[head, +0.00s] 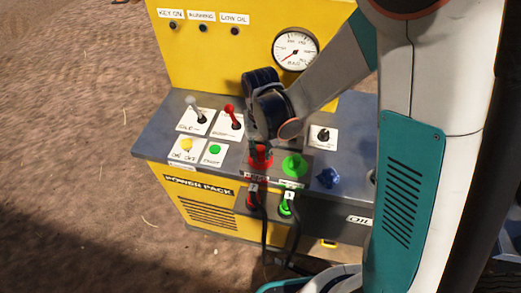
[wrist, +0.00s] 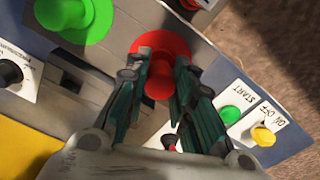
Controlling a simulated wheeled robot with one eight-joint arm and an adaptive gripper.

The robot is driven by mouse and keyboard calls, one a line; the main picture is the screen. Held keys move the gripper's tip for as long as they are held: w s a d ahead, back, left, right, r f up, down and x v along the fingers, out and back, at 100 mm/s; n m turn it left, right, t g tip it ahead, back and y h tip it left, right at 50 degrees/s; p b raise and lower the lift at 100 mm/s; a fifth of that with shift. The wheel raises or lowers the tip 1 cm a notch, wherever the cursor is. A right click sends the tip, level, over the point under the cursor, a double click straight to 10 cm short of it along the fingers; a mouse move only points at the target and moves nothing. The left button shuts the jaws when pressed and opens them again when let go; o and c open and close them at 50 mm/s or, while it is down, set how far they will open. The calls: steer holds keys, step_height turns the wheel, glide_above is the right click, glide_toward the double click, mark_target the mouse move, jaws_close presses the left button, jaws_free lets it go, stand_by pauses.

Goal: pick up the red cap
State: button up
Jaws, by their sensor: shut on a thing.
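The red cap (wrist: 160,82) is a round knob on a wider red disc, on the grey top of the power pack. In the wrist view my gripper (wrist: 159,88) has a finger on each side of the knob and is shut on it. In the head view the red cap (head: 260,160) shows below my gripper (head: 260,143), which comes down on it from above. The fingers hide part of the cap. I cannot tell whether its disc is touching the surface.
A green cap (head: 294,165) sits just right of the red one. Two levers (head: 232,117) and yellow and green buttons (head: 215,149) are to the left. A blue knob (head: 328,178) is to the right. Black cables (head: 264,225) hang in front; a gauge (head: 296,50) stands behind.

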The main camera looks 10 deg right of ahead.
mark_target(261, 148)
step_height(261, 148, up, 19)
steer(key=p, duration=1.2)
steer(key=shift+f, duration=0.15)
